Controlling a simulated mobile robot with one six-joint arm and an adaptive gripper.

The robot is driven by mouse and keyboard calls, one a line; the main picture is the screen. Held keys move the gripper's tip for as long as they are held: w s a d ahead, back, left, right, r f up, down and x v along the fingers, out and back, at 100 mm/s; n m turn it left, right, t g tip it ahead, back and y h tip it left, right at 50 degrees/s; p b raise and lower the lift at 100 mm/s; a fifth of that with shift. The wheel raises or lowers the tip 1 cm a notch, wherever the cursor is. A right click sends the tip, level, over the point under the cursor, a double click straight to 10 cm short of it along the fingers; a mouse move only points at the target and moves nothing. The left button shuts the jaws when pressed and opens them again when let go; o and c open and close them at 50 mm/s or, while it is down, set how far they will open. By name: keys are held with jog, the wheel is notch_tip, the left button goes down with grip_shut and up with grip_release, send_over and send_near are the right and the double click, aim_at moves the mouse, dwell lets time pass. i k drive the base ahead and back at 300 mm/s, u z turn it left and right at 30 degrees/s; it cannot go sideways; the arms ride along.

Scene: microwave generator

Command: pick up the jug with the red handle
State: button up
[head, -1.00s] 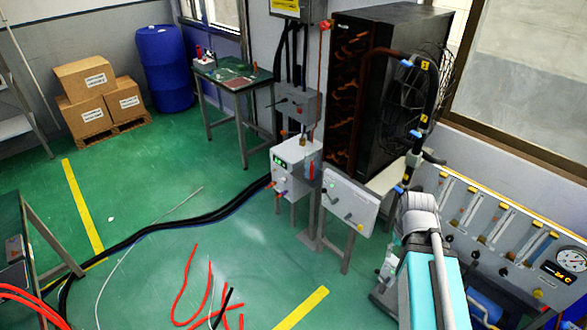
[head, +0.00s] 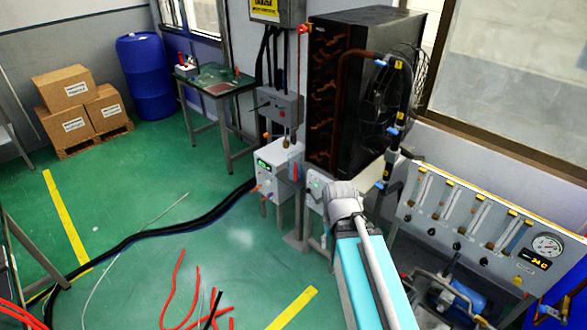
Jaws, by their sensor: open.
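I cannot make out a jug with a red handle for certain. Small items with some red on them stand on the green-topped table (head: 222,82) at the back, too small to tell apart. My arm reaches in from the bottom, right of centre, with a teal link and a grey joint. My gripper does not show in this view.
White control boxes (head: 278,170) on stands and a tall black cabinet (head: 365,60) are ahead. A gauge panel (head: 470,222) stands at right. Black cables (head: 175,222) and red hoses (head: 172,290) lie on the green floor. Cartons (head: 68,90) and a blue barrel (head: 143,75) are at back left.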

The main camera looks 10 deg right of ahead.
aim_at(295, 158)
jog(key=u, duration=1.4)
jog(key=i, duration=2.35)
jog(key=z, duration=0.05)
